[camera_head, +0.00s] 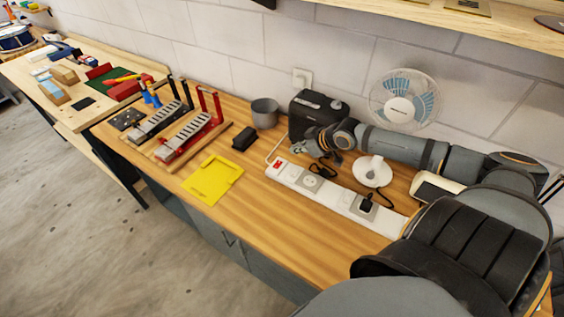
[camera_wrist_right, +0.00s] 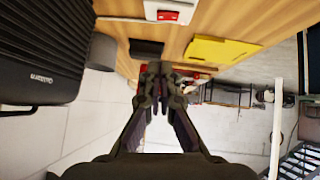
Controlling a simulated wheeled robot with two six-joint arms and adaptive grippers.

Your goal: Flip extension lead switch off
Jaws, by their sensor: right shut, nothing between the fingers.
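The white extension lead (camera_head: 325,192) lies along the bench, with a red switch (camera_head: 277,163) at its far left end. In the right wrist view the end of the lead (camera_wrist_right: 185,8) shows at the top, with the red switch (camera_wrist_right: 167,15) on it. I cannot tell which way the switch is tipped. My right gripper (camera_head: 298,148) is shut and empty, close to the switch end of the lead and apart from it. Its closed fingertips (camera_wrist_right: 160,72) point away from the wrist camera, below the switch in that picture. My left gripper is not in view.
A grey cup (camera_head: 265,113), a small black box (camera_head: 244,138) and a yellow sheet (camera_head: 212,179) are left of the lead. Bare wood lies in front of the lead.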

